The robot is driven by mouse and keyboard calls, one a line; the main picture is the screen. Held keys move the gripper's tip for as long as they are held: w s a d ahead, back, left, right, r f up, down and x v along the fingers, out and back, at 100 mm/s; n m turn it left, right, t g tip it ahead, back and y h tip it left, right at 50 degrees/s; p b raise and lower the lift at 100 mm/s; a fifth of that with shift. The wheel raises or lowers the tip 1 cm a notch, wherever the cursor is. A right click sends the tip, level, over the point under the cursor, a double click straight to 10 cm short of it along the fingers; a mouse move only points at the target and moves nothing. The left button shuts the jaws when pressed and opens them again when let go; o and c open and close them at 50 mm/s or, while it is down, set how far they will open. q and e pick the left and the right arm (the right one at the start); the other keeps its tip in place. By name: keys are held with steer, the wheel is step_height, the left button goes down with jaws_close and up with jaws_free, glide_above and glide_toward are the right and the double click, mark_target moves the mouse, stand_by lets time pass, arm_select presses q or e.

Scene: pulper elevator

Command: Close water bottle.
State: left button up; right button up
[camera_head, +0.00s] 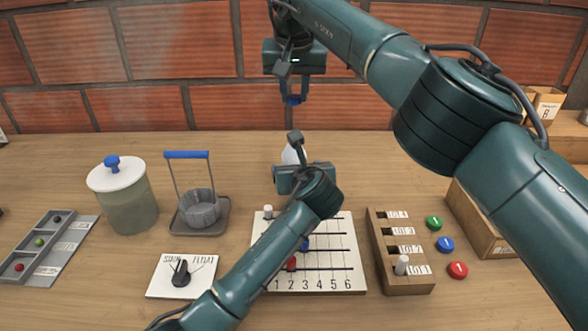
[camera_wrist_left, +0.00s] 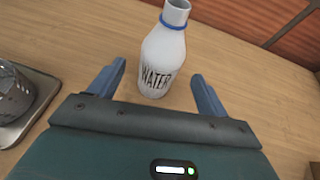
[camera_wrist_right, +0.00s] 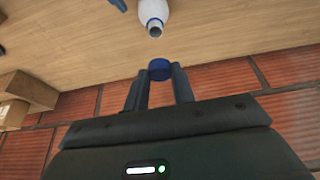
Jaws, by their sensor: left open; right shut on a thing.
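The white water bottle (camera_wrist_left: 164,58) stands upright on the table with its mouth open, a blue ring around its neck and black WATER lettering. In the head view, the bottle (camera_head: 291,155) is mostly hidden behind my left arm. My left gripper (camera_wrist_left: 158,70) is open, with one finger on each side of the bottle and gaps showing. My right gripper (camera_head: 293,96) is shut on a small blue cap (camera_wrist_right: 160,69) and holds it above the bottle. In the right wrist view, the bottle (camera_wrist_right: 153,12) shows its open mouth, apart from the cap.
A lidded jar (camera_head: 130,207) and a wire-handled basket (camera_head: 199,209) stand to the left. A numbered slider board (camera_head: 340,270) and a wooden slotted block (camera_head: 405,285) lie in front. A brick wall (camera_head: 180,55) rises behind the table.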

arm_select(q)
steer(key=shift+x, duration=2.7)
steer(key=shift+c, duration=0.4)
steer(key=c, duration=1.4)
arm_select(e)
steer(key=shift+f, duration=2.55)
steer(key=shift+f, duration=0.9)
steer(key=shift+f, duration=0.55)
